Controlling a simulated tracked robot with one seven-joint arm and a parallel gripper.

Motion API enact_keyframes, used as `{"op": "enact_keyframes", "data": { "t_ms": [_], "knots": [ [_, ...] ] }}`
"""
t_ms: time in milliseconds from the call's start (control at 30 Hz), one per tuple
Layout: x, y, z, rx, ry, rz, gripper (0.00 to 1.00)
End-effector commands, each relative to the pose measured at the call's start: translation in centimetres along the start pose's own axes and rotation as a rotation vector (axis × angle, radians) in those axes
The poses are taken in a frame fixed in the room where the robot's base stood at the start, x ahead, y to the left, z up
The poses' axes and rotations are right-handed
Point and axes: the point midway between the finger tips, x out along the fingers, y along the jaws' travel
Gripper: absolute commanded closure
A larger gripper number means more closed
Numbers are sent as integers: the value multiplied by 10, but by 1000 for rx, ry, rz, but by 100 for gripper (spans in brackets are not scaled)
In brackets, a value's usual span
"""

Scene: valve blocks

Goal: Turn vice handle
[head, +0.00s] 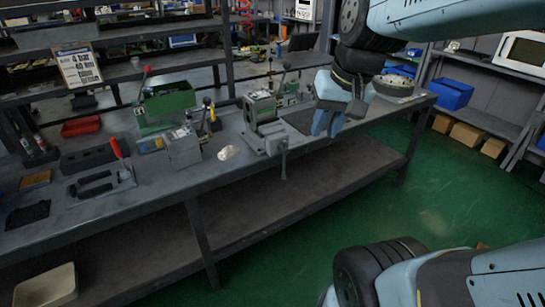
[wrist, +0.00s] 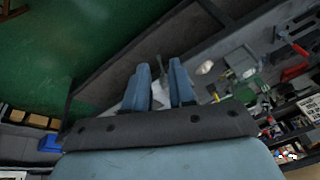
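The grey-green vice (head: 262,125) stands upright on the workbench near its front edge, in the middle of the head view. Its handle (head: 283,160) hangs down in front of the bench edge. My gripper (head: 327,123) is to the right of the vice and apart from it, with its blue fingers pointing down. In the wrist view, my gripper (wrist: 161,75) has its two fingers apart, with a visible gap. A grey shape shows beyond the gap, likely part of the vice, partly hidden by the fingers. I hold nothing.
The workbench (head: 95,215) has a lower shelf. A green box (head: 168,104), a red-handled tool (head: 121,150) and a whitish lump (head: 228,152) lie left of the vice. A round dish (head: 394,85) is at the right end. The green floor (head: 400,200) in front is free.

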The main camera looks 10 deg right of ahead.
Motion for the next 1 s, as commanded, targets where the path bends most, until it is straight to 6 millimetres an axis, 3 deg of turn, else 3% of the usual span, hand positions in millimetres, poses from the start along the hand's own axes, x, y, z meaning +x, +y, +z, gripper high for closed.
{"op": "enact_keyframes", "data": {
  "t_ms": [600,1000],
  "knots": [
    [98,-20,-53,490,-493,-323,76],
    [165,-13,-99,843,-730,-566,76]
  ]
}}
